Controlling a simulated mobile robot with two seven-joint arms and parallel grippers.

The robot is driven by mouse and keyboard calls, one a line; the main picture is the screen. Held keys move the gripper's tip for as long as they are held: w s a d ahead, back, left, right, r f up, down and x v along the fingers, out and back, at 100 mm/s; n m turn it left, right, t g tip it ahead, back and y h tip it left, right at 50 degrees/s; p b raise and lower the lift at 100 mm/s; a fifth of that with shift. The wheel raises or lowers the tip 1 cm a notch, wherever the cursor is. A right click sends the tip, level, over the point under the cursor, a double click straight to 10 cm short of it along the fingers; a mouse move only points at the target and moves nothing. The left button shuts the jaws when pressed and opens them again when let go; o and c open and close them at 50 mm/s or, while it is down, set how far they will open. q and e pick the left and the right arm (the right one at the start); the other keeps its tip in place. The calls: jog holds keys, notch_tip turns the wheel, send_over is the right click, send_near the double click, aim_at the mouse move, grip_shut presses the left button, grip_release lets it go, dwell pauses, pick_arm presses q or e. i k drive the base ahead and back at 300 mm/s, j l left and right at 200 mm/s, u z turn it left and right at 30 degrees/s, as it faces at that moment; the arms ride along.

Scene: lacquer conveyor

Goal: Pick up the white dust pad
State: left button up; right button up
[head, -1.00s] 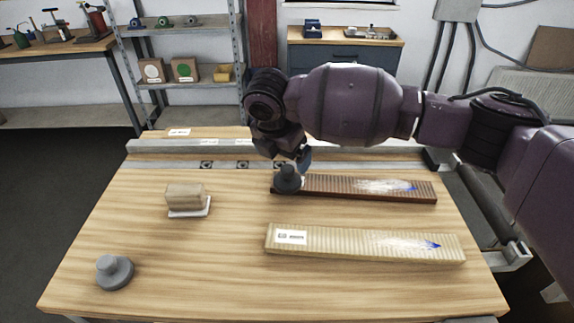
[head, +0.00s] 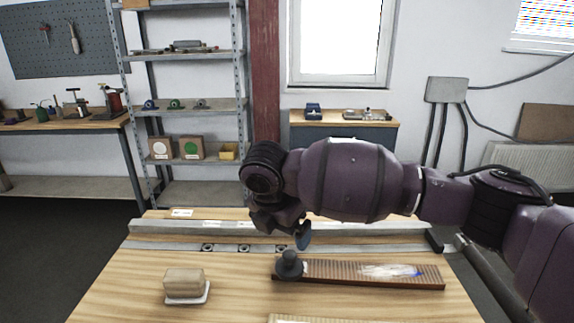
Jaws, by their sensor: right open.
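A white pad (head: 189,299) lies on the wooden table at the left front, with a tan block (head: 184,281) resting on top of it. Only the pad's edges show around the block. My right gripper (head: 292,236) is open and points down over the table, to the right of the pad and farther back. It is just above a dark grey knobbed disc (head: 289,266) and appears empty. One bluish fingertip shows; the other is partly hidden by the hand. My left gripper is out of view.
A pale board (head: 300,319) is cut off at the bottom edge. A metal rail (head: 190,228) runs along the back. The table around the pad is clear.

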aim_at(182, 285)
jog(key=k, duration=1)
